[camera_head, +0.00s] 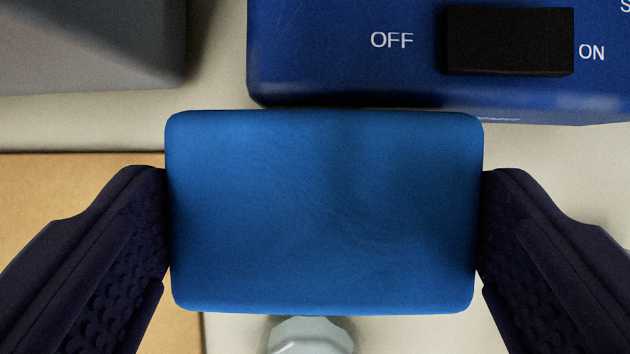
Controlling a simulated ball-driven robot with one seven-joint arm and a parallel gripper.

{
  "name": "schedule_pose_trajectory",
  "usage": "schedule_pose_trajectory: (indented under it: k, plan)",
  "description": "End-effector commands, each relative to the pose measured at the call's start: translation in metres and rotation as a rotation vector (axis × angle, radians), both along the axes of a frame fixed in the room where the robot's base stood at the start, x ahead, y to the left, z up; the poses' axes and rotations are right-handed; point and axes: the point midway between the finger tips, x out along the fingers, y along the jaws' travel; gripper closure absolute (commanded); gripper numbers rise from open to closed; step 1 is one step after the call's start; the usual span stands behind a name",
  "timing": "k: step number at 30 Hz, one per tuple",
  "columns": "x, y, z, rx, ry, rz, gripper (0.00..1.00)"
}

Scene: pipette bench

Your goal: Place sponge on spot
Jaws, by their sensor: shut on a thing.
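A blue rectangular sponge (325,212) with rounded corners fills the middle of the view. My gripper (325,235) is shut on it, with one dark finger against its left side and the other against its right side. The sponge hides what lies directly behind it. I cannot tell its height above the surface. No marked spot can be made out.
A dark blue device (340,55) with a black switch (509,41) marked OFF and ON is just beyond the sponge. A grey block (90,45) is at the upper left. A tan board (70,185) lies at left. A pale grey knob-like thing (310,337) shows below the sponge.

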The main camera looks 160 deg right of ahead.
Motion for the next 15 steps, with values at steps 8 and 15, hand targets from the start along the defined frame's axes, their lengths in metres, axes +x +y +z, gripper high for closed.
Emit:
schedule_pose_trajectory:
  k: [8, 15]
  plan:
    - [-0.001, 0.000, -0.037, 0.001, 0.002, 0.000, 0.41]
    - [0.000, 0.000, -0.042, -0.001, 0.000, 0.000, 0.41]
